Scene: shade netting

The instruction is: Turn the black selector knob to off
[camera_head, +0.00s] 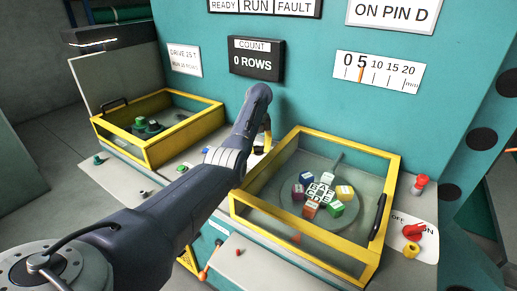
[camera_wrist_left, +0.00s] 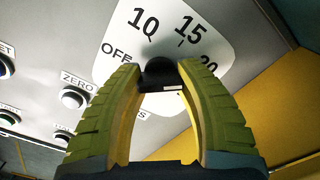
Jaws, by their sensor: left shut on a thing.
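The black selector knob (camera_wrist_left: 160,73) sits on a white dial plate (camera_wrist_left: 205,22) in the left wrist view. The plate is printed OFF, 10, 15 and a partly covered 20. My left gripper (camera_wrist_left: 158,82) is shut on the knob, one yellow-green finger on each side. The knob's pointer direction is not clear; a small white mark shows low on its right side. In the head view my left gripper (camera_head: 266,138) reaches down to the panel between the two yellow-framed boxes, and my arm hides the knob. My right gripper is not in view.
A yellow-framed box (camera_head: 147,152) stands left and another (camera_head: 240,206), holding coloured blocks, stands right. A red rotary switch (camera_head: 413,232) is at far right. A COUNT display (camera_head: 256,60) reads 0 ROWS.

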